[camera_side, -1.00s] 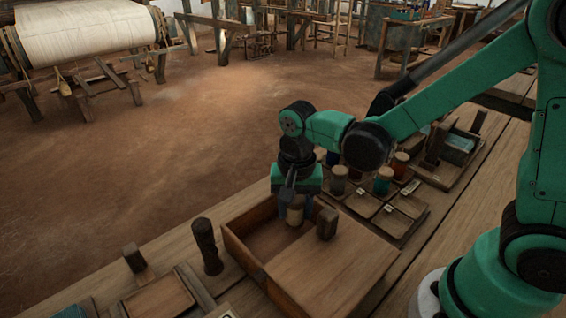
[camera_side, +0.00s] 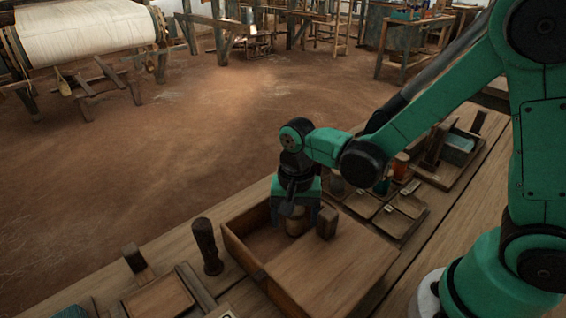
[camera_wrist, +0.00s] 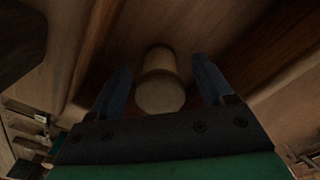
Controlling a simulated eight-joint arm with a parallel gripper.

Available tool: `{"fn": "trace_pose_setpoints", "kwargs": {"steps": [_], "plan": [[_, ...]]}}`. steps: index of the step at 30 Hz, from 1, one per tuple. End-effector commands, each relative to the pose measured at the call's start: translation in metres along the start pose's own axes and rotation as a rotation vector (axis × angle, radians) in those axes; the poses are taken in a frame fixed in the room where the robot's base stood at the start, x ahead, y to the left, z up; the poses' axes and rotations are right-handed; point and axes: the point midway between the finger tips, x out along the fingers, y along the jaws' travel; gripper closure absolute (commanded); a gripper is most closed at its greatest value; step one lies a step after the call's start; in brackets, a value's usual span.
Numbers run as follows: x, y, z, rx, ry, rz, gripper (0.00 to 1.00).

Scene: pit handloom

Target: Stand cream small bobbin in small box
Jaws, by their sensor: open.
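The cream small bobbin (camera_side: 296,222) looks upright in the open part of the small wooden box (camera_side: 318,300), near the box's far wall and the lid edge. Its foot is hard to make out in the shade. In the wrist view the bobbin (camera_wrist: 160,88) shows its round end between two blue fingers. My gripper (camera_side: 295,213) is over the box with its fingers on either side of the bobbin. In the wrist view my gripper (camera_wrist: 163,84) is open, with a gap on each side of the bobbin.
A flat wooden lid (camera_side: 335,262) with a block handle (camera_side: 327,222) covers the right part of the box. A dark turned peg (camera_side: 207,246) stands left of the box. A divided tray (camera_side: 398,217) with more bobbins lies behind it to the right.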

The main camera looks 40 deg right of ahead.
Motion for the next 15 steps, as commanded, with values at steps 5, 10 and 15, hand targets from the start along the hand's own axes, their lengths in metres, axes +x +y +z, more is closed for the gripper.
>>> {"fn": "trace_pose_setpoints", "kwargs": {"steps": [5, 10, 15], "plan": [[-0.008, 0.0, 0.0, 0.0, 0.0, 0.0, 0.26], [-0.033, 0.0, 0.0, 0.0, 0.0, 0.0, 0.26], [-0.063, 0.0, 0.0, 0.0, 0.0, 0.0, 0.26]]}}
